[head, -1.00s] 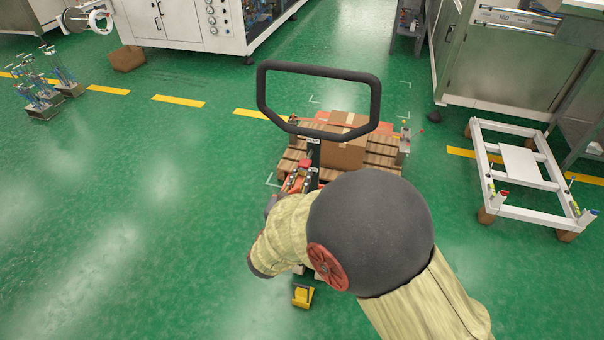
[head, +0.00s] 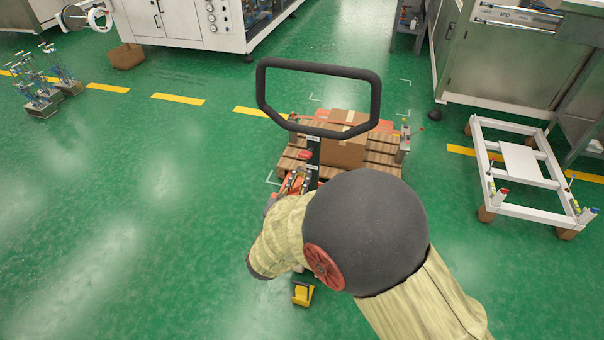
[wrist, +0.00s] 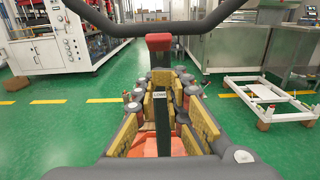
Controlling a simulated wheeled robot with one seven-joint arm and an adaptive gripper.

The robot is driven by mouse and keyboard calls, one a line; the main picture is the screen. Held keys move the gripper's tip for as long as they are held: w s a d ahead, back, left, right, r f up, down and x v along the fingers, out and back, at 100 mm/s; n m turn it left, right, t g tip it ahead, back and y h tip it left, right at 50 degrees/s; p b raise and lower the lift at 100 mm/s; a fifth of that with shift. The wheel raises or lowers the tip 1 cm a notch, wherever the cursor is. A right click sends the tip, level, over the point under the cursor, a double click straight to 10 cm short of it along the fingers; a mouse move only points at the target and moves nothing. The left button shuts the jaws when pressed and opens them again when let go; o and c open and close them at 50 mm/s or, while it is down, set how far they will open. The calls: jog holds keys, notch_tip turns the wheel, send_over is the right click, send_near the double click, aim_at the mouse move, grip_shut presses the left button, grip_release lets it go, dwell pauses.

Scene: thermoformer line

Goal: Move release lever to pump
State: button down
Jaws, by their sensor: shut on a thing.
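The release lever has a red knob (wrist: 158,42) on a dark upright stem, seen in the middle of the wrist view. In the head view the red knob (head: 305,155) shows just below the black loop handle (head: 318,70) of the pallet truck. My gripper (wrist: 163,80) has its yellow-padded fingers on both sides of the stem and is shut on the lever, below the knob. A small label (wrist: 162,95) sits between the fingers; its lettering is too small to read surely. In the head view my arm hides most of the gripper and the lever's lower part.
A wooden pallet (head: 382,155) with a cardboard box (head: 345,150) stands beyond the handle. A white frame cart (head: 520,165) is at the right, and white machines (head: 190,25) stand at the back.

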jog(key=p+v, duration=0.1)
jog(key=v, duration=0.5)
jog(key=shift+s, duration=0.2)
dwell(0.7)
